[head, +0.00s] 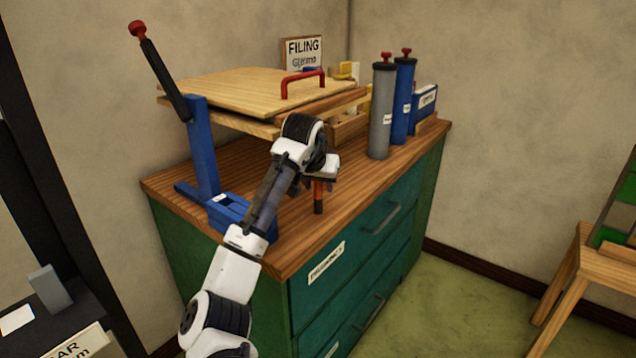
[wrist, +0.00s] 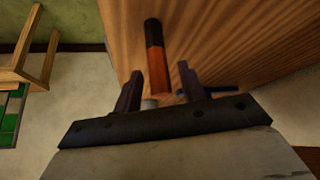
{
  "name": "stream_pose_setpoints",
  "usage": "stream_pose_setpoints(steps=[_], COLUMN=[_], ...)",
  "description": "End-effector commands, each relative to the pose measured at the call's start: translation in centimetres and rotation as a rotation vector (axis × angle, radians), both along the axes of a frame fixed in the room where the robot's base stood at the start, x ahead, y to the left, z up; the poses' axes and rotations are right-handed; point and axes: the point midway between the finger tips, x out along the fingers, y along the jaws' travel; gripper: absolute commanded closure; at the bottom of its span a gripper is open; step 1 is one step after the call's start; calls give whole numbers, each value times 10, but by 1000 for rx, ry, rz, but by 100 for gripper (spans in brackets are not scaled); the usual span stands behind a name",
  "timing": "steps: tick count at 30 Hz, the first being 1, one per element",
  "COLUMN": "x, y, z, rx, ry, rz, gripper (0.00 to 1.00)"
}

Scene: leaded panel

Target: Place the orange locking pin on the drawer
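The orange locking pin (head: 318,190) is a short rod, orange with a dark end, near the front edge of the wooden cabinet top. It looks upright, dark end down; I cannot tell whether it touches the wood. In the wrist view the pin (wrist: 156,60) lies between the two dark fingers of my gripper (wrist: 160,80), with a gap visible on each side. In the head view my gripper (head: 317,179) is over the pin's upper part, and its fingers are partly hidden. The green cabinet has a closed upper drawer (head: 345,250) with a grey handle and a label.
A blue lever press (head: 203,150) stands at the left of the cabinet top, beside a wooden board (head: 250,90) with a red handle (head: 302,83). Grey (head: 381,110) and blue (head: 404,100) cylinders stand at the back right. A wooden stool (head: 590,275) is at the right.

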Motion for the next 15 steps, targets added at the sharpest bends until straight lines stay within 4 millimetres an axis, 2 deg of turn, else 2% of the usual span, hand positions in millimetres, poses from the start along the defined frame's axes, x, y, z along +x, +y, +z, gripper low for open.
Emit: stream_pose_setpoints(steps=[10, 15], x=[0, -11], y=[0, 3], z=[3, 22], rx=[1, 1], ry=[-1, -4], rz=[1, -1], gripper=[58, 58])
